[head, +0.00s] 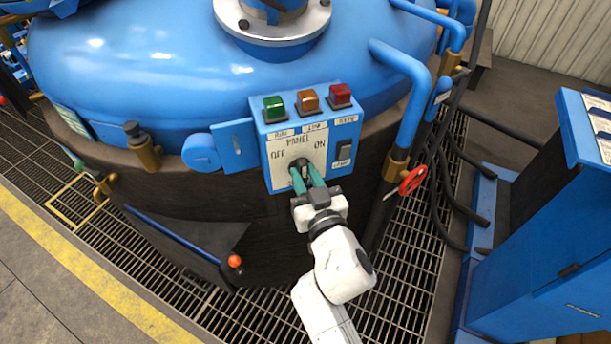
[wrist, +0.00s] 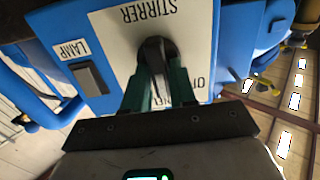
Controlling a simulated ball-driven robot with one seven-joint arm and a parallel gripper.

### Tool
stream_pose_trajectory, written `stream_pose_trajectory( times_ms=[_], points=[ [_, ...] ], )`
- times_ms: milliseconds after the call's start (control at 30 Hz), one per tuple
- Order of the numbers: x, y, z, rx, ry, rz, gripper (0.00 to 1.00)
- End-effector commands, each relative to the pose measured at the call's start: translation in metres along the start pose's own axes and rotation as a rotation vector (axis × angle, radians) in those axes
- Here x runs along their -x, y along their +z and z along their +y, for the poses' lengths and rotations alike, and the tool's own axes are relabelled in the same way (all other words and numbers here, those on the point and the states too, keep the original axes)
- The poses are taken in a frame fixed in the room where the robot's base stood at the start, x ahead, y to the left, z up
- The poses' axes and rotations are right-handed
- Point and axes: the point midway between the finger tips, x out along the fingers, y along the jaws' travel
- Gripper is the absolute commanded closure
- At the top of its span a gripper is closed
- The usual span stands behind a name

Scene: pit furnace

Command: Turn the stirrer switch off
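In the wrist view the fingers (wrist: 158,75) stand apart on either side of the grip bar. Whether they touch it is hard to tell. The bar's lower part is partly hidden.
The blue panel (head: 266,175) also carries green (head: 275,108), amber (head: 308,101) and red (head: 340,96) lamps and a dark LAMP rocker (head: 344,152). A red handwheel (head: 413,180) on a blue pipe is to the right. A blue cabinet (head: 540,240) stands further right.

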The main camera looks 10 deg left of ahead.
Motion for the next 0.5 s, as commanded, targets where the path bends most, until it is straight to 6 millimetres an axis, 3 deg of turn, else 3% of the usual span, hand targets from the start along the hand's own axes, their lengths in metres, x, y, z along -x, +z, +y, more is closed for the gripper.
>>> stream_pose_trajectory(
  times_ms=[267, 500],
  points=[
    [0.0002, 0.0, 0.0001, 0.0, 0.0, 0.0, 1.0],
    [0.0002, 0.0, 0.0, 0.004, 0.0, 0.0, 1.0]
  ],
)
